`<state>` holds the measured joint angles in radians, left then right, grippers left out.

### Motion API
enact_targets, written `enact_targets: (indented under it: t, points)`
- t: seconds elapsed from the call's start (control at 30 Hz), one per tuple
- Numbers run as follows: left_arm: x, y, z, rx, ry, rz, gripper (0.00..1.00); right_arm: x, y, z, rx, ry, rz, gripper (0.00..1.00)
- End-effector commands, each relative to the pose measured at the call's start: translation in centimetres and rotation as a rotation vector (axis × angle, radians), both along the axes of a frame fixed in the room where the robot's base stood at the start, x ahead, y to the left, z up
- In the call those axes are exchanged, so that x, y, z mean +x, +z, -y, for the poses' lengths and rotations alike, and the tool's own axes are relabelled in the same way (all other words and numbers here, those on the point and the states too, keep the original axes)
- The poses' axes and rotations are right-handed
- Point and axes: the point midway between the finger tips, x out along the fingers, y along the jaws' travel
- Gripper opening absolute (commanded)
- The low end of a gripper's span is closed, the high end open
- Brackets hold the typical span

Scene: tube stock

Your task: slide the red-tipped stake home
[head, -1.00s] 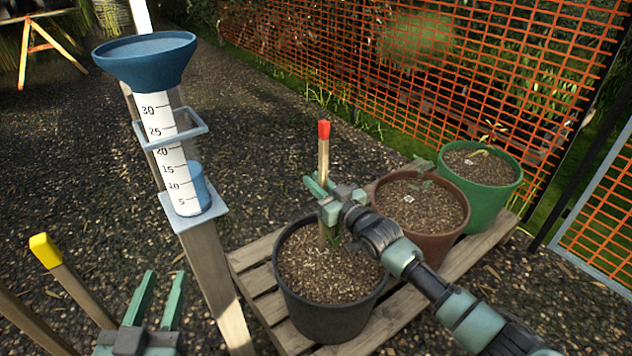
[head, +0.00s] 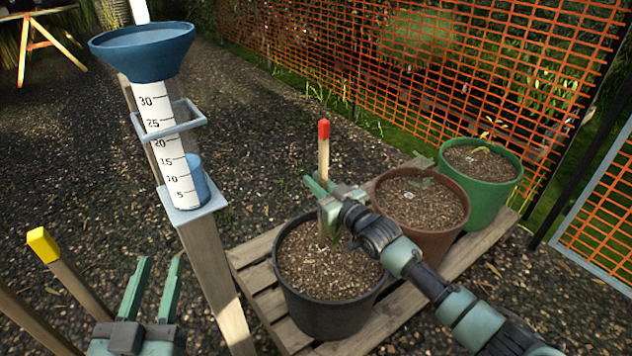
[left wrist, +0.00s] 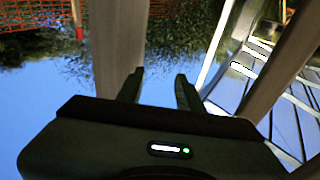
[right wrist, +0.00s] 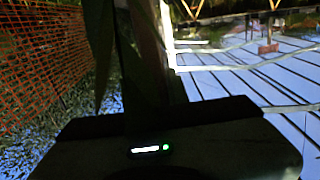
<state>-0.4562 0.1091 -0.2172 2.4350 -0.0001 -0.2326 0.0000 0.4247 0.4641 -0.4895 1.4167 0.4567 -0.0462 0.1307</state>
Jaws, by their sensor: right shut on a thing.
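The red-tipped stake (head: 323,150) stands upright in the soil of the black pot (head: 331,318), its lower end hidden in the soil. My right gripper (head: 325,198) is shut on the stake, a little above the soil. In the right wrist view the stake (right wrist: 150,50) runs up from the jaws, dark and partly hidden by a leaf. My left gripper (head: 152,285) is open and empty at the lower left, away from the pot; its two fingers (left wrist: 160,88) stand apart in the left wrist view.
A brown pot (head: 425,237) and a green pot (head: 493,198) stand behind the black pot on a wooden pallet (head: 262,290). A blue-topped rain gauge (head: 165,140) on a post rises between my grippers. A yellow-tipped stake (head: 75,285) is beside my left gripper. Orange mesh fencing (head: 420,80) lies behind.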

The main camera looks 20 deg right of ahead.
Motion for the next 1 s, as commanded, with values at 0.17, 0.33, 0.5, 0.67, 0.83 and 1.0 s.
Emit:
enact_targets:
  t: [0.17,0.33,0.5,0.67,0.83,1.0]
  points:
    - [0.0,0.0,0.0,-0.002,0.000,0.006,0.36,0.0,-0.1,0.0,0.000,0.000,0.001,0.00]
    - [-0.1,0.8,0.1,-0.011,-0.002,0.044,0.36,0.0,-0.4,0.0,0.000,0.000,0.001,0.00]
    - [-0.3,1.5,0.1,-0.021,-0.004,0.080,0.36,0.0,-0.7,0.0,0.000,0.000,0.001,0.00]
    - [-0.5,2.2,0.2,-0.031,-0.008,0.114,0.36,0.0,-0.9,0.0,0.000,0.000,0.001,0.00]
    - [-0.6,2.9,0.3,-0.040,-0.011,0.150,0.36,0.0,-1.2,0.0,0.000,0.000,0.001,0.00]
    - [-0.8,3.6,0.4,-0.051,-0.014,0.186,0.36,0.0,-1.4,0.0,0.000,0.000,0.001,0.00]
